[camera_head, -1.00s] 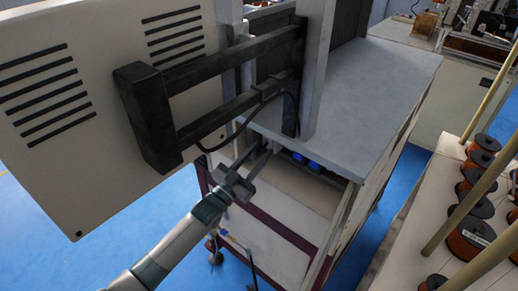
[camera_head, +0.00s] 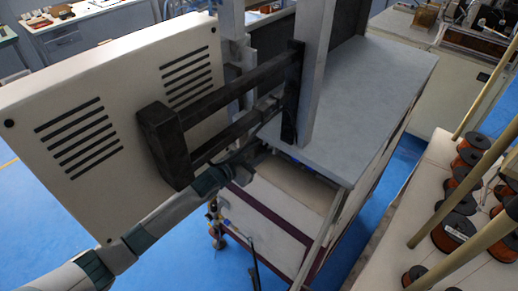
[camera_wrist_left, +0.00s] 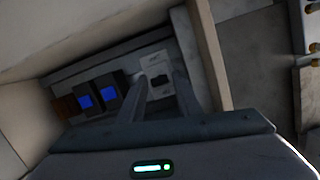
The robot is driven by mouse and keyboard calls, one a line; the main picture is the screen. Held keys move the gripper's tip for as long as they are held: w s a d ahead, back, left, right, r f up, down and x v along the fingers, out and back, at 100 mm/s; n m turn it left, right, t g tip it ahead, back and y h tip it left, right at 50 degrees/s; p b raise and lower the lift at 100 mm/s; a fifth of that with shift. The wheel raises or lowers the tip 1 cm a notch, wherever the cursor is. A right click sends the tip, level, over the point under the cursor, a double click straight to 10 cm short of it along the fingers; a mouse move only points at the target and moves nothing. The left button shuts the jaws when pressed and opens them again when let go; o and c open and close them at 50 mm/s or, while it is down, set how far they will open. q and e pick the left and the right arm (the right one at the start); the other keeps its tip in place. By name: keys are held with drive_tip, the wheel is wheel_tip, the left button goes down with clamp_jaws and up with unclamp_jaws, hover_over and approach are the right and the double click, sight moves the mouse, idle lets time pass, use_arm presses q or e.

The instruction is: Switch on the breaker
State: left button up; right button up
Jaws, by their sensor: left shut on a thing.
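The breaker (camera_wrist_left: 158,84) shows in the left wrist view as a white plate with a dark switch part, set in a dark panel in a recess. My left gripper (camera_wrist_left: 161,88) has one finger on each side of the dark switch part and is shut on it. In the head view my left gripper (camera_head: 256,154) reaches under the front edge of the grey machine top, and its fingertips are mostly hidden. The breaker itself is hidden there. My right gripper is in neither view.
A large beige vented cabinet (camera_head: 110,120) and dark bracket bars (camera_head: 230,90) hang close above my left arm. Wire spools (camera_head: 455,232) stand on a cream surface at right.

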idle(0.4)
use_arm(q)
drive_tip(key=o, duration=0.7)
drive_tip(key=shift+o, duration=0.2)
drive_tip(key=shift+s+a, duration=0.1)
drive_tip(key=shift+s, duration=0.05)
drive_tip(key=b+v, duration=0.6)
drive_tip(key=v, duration=1.1)
